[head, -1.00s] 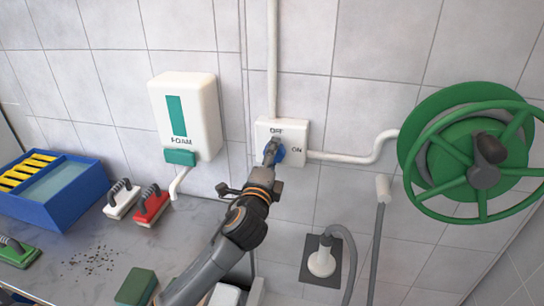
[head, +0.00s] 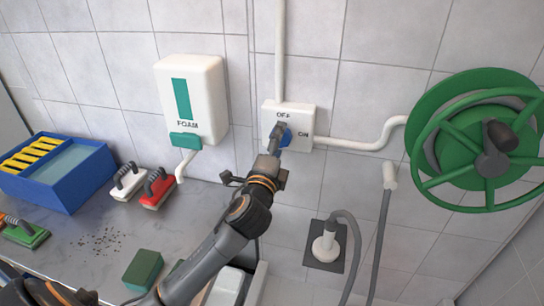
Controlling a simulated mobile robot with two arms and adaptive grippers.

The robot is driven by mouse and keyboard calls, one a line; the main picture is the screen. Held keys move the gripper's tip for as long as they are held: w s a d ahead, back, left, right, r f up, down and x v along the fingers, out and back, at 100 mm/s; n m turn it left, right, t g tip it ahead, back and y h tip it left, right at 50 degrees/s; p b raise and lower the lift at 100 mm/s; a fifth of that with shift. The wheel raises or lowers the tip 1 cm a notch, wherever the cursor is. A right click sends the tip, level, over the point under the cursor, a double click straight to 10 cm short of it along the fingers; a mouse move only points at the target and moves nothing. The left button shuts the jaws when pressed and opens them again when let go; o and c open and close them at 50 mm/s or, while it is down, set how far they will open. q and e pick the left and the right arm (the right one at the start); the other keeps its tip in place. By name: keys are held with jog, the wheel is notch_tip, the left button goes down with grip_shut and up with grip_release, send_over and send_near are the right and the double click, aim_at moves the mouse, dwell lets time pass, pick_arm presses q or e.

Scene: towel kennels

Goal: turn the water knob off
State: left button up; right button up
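The white water valve box (head: 303,116) is on the tiled wall, with OFF printed at its top and ON at its right. Its blue knob (head: 286,138) is on the front, partly hidden by my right gripper (head: 277,135). The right gripper's narrow fingertips are at the knob, overlapping its left and upper part. I cannot tell whether they are closed on it or only touching, nor exactly where the knob points. My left gripper is not clearly in view; only part of that arm shows at the lower left.
A foam dispenser (head: 208,100) hangs left of the valve. A green hose reel (head: 470,165) is on the right, with a white pipe (head: 360,143) between. A blue tray (head: 50,195), white brush (head: 128,184), red brush (head: 158,189) and green sponge (head: 143,269) are on the grey counter (head: 200,220).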

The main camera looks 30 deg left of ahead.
pick_arm(q)
jog(key=r+v, duration=0.1)
jog(key=v, duration=0.9)
jog(key=shift+s+f, duration=0.4)
jog(key=shift+f, duration=0.1)
jog(key=s+f+n+g+h, duration=0.1)
jog(key=f+n+g, duration=0.15)
jog(key=f, duration=1.25)
jog(key=s+d+f+n+g+h, duration=0.15)
jog(key=f+g, duration=0.25)
jog(key=f, duration=1.1)
jog(key=s+f+n+g+h, duration=0.1)
jog(key=s+f+g, duration=0.15)
jog(key=f, duration=1.15)
jog(key=s+f+n+g, duration=0.4)
jog(key=s+f, duration=1)
jog(key=f, duration=0.2)
jog(key=s+d+f+n+g, duration=0.1)
jog(key=s+f, duration=0.3)
jog(key=s, duration=0.7)
jog(key=s+f+n+g+h, duration=0.1)
jog(key=s+f+n+g, duration=0.2)
jog(key=s, duration=0.7)
jog(key=shift+s+d+f+n, duration=0.4)
jog(key=shift+f+n, duration=0.3)
jog(key=shift+f, duration=0.25)
